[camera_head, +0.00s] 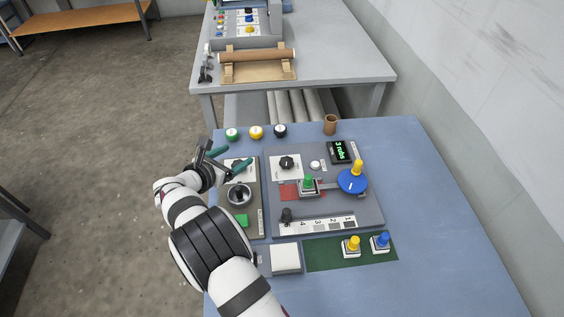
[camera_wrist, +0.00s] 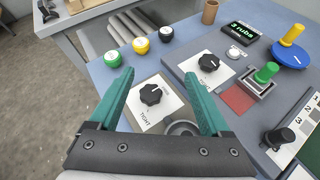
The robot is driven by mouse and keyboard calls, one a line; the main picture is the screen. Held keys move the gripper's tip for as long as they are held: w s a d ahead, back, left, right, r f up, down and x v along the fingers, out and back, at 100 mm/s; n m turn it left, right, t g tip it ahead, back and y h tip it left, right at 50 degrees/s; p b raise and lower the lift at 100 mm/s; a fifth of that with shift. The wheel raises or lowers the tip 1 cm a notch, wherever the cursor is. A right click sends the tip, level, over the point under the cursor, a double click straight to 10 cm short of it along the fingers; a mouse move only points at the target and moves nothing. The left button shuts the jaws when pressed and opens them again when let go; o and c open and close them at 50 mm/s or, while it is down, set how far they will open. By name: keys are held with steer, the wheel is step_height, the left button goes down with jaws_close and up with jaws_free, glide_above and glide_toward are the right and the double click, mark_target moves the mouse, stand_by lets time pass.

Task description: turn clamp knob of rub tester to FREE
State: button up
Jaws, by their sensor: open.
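The clamp knob (camera_wrist: 151,94) is a black, lobed knob on a white label plate (camera_wrist: 146,116) in the wrist view. The word TIGHT reads below it; any other word on the plate is hidden or too small to read. I cannot tell exactly where the knob's pointer stands. My gripper (camera_wrist: 158,76) is open, its teal fingers on either side of the knob in the picture, with nothing between them. I cannot tell the height left above the knob. In the head view my gripper (camera_head: 237,157) is over the upper end of the left grey panel (camera_head: 254,204), largely covering the knob.
A second black knob (camera_wrist: 208,62) stands on the larger grey panel to the right. A round metal cup (camera_head: 239,194) is close below the clamp knob. Green, yellow and black-topped jars (camera_head: 256,132) and a brown cup (camera_head: 330,124) stand behind. The table's right side is clear.

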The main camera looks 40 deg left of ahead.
mark_target(287, 161)
steer(key=s+d+f+m+t+h, duration=0.1)
steer(key=s+d+m+h, duration=0.1)
steer(key=s+d+h, duration=0.35)
steer(key=shift+y, duration=0.85)
steer(key=x, duration=1.7)
steer(key=shift+w+d+r, duration=0.1)
steer(key=shift+d+r, duration=0.25)
steer(key=shift+c, duration=0.3)
jaws_close()
steer(key=shift+w+d+r+n+y, duration=0.1)
steer(key=shift+d+r+n+y, duration=0.05)
steer(key=shift+n+y, duration=0.45)
steer(key=n+y, duration=0.2)
steer(key=y, duration=0.1)
steer(key=n+y, duration=0.1)
steer(key=shift+d+n+g, duration=0.3)
steer(key=shift+d+n, duration=0.05)
steer(key=shift+n, duration=0.05)
